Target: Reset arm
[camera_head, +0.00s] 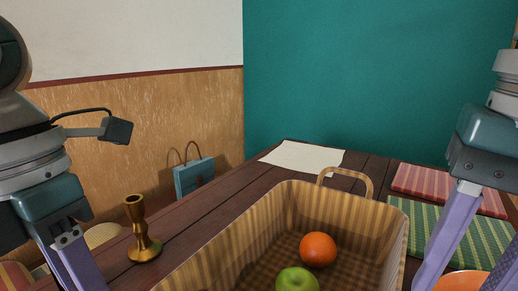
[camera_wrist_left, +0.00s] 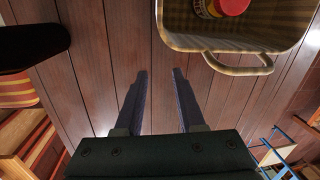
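My left gripper (camera_wrist_left: 160,76) is open and empty in the left wrist view, its two fingers apart over the bare dark wooden table (camera_wrist_left: 100,65). In the head view my left arm comes in at the left edge, and its fingertips are cut off by the frame. My right gripper (camera_head: 476,262) is at the right edge of the head view. Its two purple fingers are spread apart over the green striped mat (camera_head: 425,226), with the tips out of frame.
A wicker basket (camera_head: 250,223) holds an orange (camera_head: 318,249), a green apple (camera_head: 296,281) and a red-lidded container (camera_wrist_left: 228,6). A brass candlestick (camera_head: 143,232) stands left of it.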

